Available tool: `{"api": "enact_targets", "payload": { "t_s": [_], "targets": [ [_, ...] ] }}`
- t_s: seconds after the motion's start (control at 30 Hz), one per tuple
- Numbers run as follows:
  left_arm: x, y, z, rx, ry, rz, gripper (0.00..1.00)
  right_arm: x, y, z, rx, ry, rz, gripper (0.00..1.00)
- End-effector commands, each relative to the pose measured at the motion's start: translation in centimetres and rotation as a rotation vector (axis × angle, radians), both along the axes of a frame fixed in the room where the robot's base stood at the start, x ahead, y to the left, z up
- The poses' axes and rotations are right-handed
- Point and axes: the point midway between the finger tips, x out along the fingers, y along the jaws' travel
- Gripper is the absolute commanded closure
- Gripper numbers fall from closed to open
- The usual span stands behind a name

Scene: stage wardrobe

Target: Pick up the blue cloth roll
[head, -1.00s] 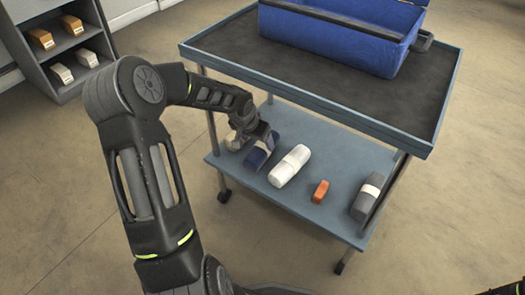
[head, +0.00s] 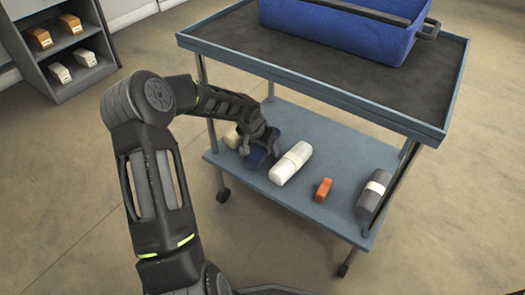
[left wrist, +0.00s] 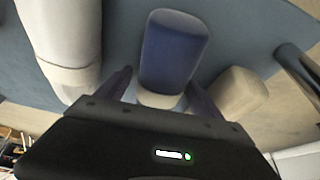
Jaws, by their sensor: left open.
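The blue cloth roll (head: 256,157), with a pale band, lies on the lower shelf of the cart, partly hidden by my left gripper (head: 265,145) in the head view. In the left wrist view the blue roll (left wrist: 175,48) lies ahead, its pale band (left wrist: 160,99) near my palm. My left gripper (left wrist: 160,82) is open, with one finger on each side of the roll's near end. I cannot tell whether the fingers touch it. My right gripper is not in view.
A white roll (head: 291,164) lies close to the right of the blue one, and a beige roll (head: 232,138) close to its left. An orange block (head: 323,189) and a grey roll (head: 374,194) lie farther right. The cart's top shelf (head: 330,82) overhangs behind, holding a blue bin (head: 345,37).

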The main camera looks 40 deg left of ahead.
Motion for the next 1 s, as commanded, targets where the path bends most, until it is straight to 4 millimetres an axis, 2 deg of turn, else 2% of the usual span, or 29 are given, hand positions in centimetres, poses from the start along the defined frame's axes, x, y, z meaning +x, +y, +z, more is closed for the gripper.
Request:
{"api": "enact_targets", "payload": {
  "t_s": [0.57,1.0],
  "targets": [
    [0.00,0.00,0.05,0.000,0.000,0.000,0.24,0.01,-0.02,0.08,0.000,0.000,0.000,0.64],
    [0.00,0.00,0.05,0.000,0.000,0.000,0.59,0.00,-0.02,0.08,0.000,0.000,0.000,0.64]
  ]
}}
